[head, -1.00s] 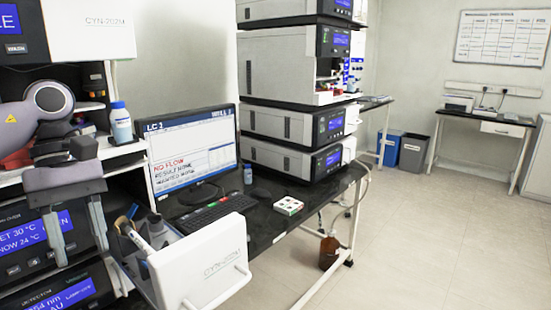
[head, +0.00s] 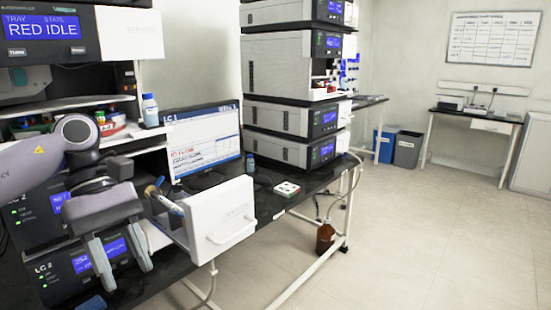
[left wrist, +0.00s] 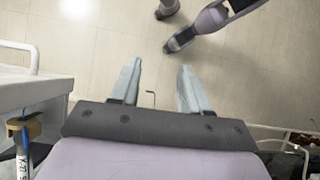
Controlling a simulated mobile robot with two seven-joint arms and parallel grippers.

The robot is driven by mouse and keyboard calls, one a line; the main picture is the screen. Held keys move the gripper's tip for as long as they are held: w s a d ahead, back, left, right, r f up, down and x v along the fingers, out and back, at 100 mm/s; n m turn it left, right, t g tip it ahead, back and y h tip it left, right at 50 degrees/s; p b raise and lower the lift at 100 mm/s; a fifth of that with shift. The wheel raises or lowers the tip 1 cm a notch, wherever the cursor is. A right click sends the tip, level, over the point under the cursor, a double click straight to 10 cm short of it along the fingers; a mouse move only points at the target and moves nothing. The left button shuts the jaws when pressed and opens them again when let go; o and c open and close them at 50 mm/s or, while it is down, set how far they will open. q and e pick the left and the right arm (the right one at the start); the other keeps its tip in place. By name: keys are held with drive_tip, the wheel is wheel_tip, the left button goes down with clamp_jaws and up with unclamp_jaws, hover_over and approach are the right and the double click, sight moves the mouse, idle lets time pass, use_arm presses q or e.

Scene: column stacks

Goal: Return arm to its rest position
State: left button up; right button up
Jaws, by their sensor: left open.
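My left gripper (head: 127,274) hangs at the lower left in the head view, its two fingers spread and pointing down, with nothing between them. My left arm (head: 35,178) comes in from the left edge. In the left wrist view the left gripper (left wrist: 159,78) shows two pale fingers apart over bare floor. The gripper is in front of the stacked instruments (head: 65,265), left of the white-fronted drawer (head: 222,215). My right gripper does not show clearly in either view.
The drawer juts out toward me, with pens or brushes (head: 165,201) in it. A monitor (head: 205,140), an instrument stack (head: 290,75) and a small rack (head: 286,189) stand on the black bench. A brown bottle (head: 325,237) is on the floor. The floor (head: 430,240) at right is clear.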

use_arm(q)
drive_tip(key=s+d+f+n+t+h, duration=0.1)
drive_tip(key=d+f+n+t+h, duration=0.1)
drive_tip(key=d+n+h, duration=0.75)
drive_tip(key=s+d+f+n+t+h, duration=0.1)
drive_tip(key=d+f+n+t+h, duration=0.15)
drive_tip(key=d+n+h, duration=0.7)
drive_tip(key=w+a+f+n+t+y, duration=0.1)
drive_tip(key=a+f+n+t+y, duration=0.3)
drive_tip(key=f+n+t+y, duration=0.7)
drive_tip(key=w+a+f+n+t+y, duration=0.2)
drive_tip(key=a+f+n+t+y, duration=0.25)
drive_tip(key=n, duration=1.25)
drive_tip(key=s+a+f+n+g+y, duration=0.2)
drive_tip(key=s+a+f+n+y, duration=0.1)
drive_tip(key=s+f+n, duration=0.3)
drive_tip(key=s+a+f+n+g+y, duration=0.3)
drive_tip(key=s+a+f+n, duration=0.3)
drive_tip(key=f, duration=0.5)
drive_tip(key=s, duration=0.2)
drive_tip(key=shift+s+f, duration=0.25)
drive_tip(key=shift+s, duration=0.15)
